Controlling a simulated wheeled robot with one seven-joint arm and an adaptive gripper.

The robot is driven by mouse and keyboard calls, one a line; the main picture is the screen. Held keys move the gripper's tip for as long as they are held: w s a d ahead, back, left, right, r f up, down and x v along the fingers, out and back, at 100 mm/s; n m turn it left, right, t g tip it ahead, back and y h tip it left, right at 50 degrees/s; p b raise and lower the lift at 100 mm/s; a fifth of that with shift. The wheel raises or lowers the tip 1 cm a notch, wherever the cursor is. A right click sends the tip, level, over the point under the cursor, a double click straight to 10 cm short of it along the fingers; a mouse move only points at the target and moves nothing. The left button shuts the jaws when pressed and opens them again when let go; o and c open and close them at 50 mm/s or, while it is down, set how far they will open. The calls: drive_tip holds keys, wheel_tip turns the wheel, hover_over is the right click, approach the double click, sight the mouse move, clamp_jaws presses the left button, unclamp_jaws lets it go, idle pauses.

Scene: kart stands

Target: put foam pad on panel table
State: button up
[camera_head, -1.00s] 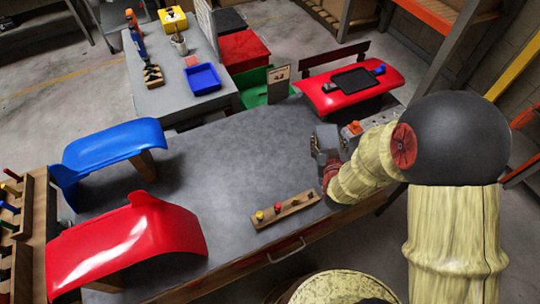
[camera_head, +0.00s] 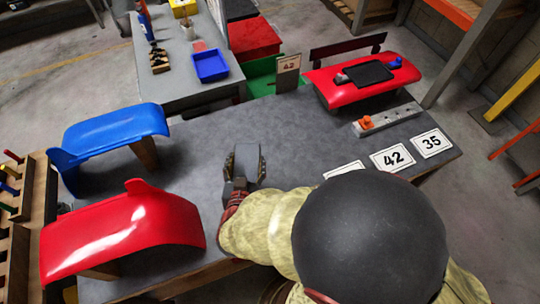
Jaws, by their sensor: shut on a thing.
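My gripper (camera_head: 245,168) is above the middle of the grey table, right of the two curved panels. It is shut on a small grey block, which I take to be the foam pad (camera_head: 243,153); it blends with the grey surface, and its full shape is unclear. The panel table (camera_head: 190,185) seems to be this grey-topped table. A blue panel (camera_head: 115,130) and a red panel (camera_head: 120,232) rest on its left part. I cannot tell whether the pad touches the tabletop. My arm hides the table's front middle.
Number cards (camera_head: 393,158) and a grey strip with an orange piece (camera_head: 385,121) lie at the right. Another red panel (camera_head: 345,92) bearing a black flat item (camera_head: 370,73) stands behind. A blue tray (camera_head: 211,65) is on the back table. A peg rack (camera_head: 35,215) stands at left.

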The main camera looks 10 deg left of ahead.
drive_tip(key=shift+s+a+f, duration=0.1)
drive_tip(key=shift+s+a, duration=0.2)
drive_tip(key=shift+s, duration=0.25)
drive_tip(key=shift+s+a+f, duration=0.1)
drive_tip(key=shift+s+a, duration=0.15)
drive_tip(key=shift+s, duration=0.3)
drive_tip(key=shift+w+f, duration=0.1)
drive_tip(key=shift+f, duration=0.05)
drive_tip(key=f+b+x, duration=0.1)
drive_tip(key=b+x, duration=0.1)
drive_tip(key=x, duration=0.3)
drive_tip(key=f+b+x, duration=0.1)
drive_tip(key=b+x, duration=0.1)
drive_tip(key=x, duration=0.3)
drive_tip(key=s+d+f+b+x, duration=0.1)
drive_tip(key=x, duration=0.4)
drive_tip(key=shift+b, duration=0.4)
drive_tip(key=shift+w+f+b, duration=0.2)
drive_tip(key=shift+f+b, duration=0.35)
drive_tip(key=shift+f, duration=0.4)
drive_tip(key=shift+w+f+b, duration=0.2)
drive_tip(key=shift+f+b, duration=0.35)
drive_tip(key=shift+f, duration=0.45)
drive_tip(key=shift+f, duration=0.15)
drive_tip(key=o, duration=1)
drive_tip(key=shift+o, duration=0.2)
